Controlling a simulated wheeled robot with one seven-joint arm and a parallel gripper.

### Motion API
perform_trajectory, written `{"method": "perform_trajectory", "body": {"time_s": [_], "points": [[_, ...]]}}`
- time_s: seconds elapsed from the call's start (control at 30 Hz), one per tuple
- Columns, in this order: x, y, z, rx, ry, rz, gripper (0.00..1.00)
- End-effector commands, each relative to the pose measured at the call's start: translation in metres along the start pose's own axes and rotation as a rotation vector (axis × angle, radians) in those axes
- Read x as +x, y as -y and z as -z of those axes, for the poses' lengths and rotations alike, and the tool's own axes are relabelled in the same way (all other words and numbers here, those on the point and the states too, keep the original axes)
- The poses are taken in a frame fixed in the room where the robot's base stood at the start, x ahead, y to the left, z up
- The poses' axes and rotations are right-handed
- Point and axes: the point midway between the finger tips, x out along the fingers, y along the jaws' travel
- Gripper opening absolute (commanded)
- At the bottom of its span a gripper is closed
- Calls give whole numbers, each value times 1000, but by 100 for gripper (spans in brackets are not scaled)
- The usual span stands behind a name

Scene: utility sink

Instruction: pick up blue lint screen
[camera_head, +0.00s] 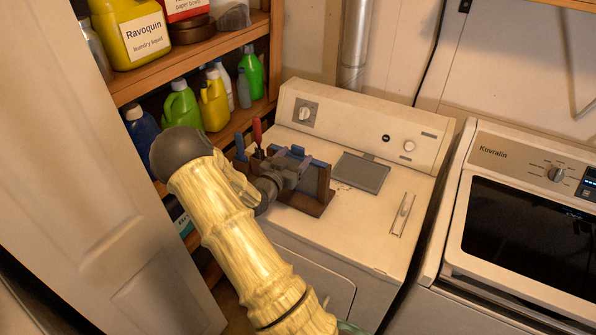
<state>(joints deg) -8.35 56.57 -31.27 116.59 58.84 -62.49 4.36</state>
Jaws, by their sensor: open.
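A brown wooden rack (318,206) stands on top of the white dryer. Blue parts (298,150) show in it, just behind my gripper; they appear to be the blue lint screen, but most of its outline is hidden. My gripper (300,168) reaches in from the left over the rack, its dark fingers open and close to the blue parts. I cannot tell whether the fingers touch them or stand around them. My pale yellow arm covers the dryer's front left area.
A dark grey flat panel (361,172) lies on the dryer top, right of the rack. A red-handled tool (257,132) stands upright at the rack's left. Shelves of bottles (182,104) are close on the left. A washer (520,215) stands at right. The dryer's right top is mostly clear.

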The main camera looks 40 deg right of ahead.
Motion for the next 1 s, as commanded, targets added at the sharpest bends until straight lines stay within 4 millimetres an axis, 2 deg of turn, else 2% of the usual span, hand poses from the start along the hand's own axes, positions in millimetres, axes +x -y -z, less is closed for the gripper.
{"method": "perform_trajectory", "body": {"time_s": [0.23, 0.37, 0.9, 1.0], "points": [[33, 4, 2, -1, 0, -2, 65], [46, 5, 1, -1, -1, 0, 65], [46, 5, -1, 0, 0, 0, 65], [46, 5, -1, 0, 0, 0, 48]]}}
